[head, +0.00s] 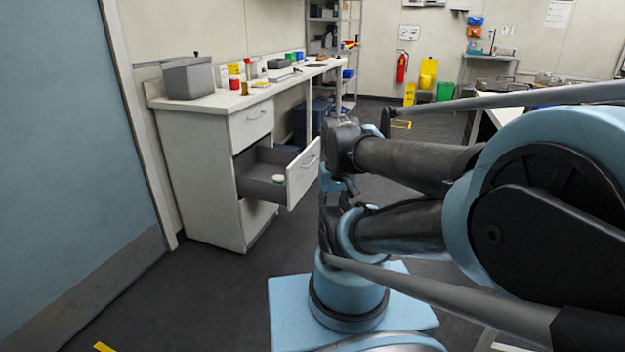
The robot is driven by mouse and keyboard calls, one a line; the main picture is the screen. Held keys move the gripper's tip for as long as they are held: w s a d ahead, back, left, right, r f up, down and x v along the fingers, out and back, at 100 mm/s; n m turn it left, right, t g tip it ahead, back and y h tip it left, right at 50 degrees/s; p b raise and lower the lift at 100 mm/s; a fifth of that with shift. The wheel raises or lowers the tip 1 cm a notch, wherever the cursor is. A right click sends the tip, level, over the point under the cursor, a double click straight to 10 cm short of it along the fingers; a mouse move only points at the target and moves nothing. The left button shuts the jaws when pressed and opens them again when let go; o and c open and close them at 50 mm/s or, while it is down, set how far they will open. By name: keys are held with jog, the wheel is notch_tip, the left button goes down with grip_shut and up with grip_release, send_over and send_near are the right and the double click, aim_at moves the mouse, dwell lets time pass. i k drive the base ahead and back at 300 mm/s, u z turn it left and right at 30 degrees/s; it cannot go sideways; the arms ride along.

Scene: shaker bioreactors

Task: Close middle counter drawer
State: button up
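The middle counter drawer (303,174) is pulled well out of the white counter cabinet (195,170). Its front is white with a metal handle, and its grey tray (258,188) holds a small pale round item (278,179). The drawers above (251,124) and below (256,217) it look shut. My arm fills the right and middle of the head view, with its dark links just right of the drawer front. My gripper cannot be made out among the arm parts, so its fingers and their distance from the drawer are not clear.
The countertop (215,100) carries a grey bin (188,78), a red-lidded container (234,82) and other small items. A blue door (70,150) stands at left. Dark floor (190,290) is open before the cabinet. A shelf rack (347,45) and a red extinguisher (402,68) are at the back.

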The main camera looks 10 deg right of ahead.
aim_at(255, 169)
jog(key=z, duration=0.05)
jog(key=i, duration=1)
jog(key=u, duration=0.05)
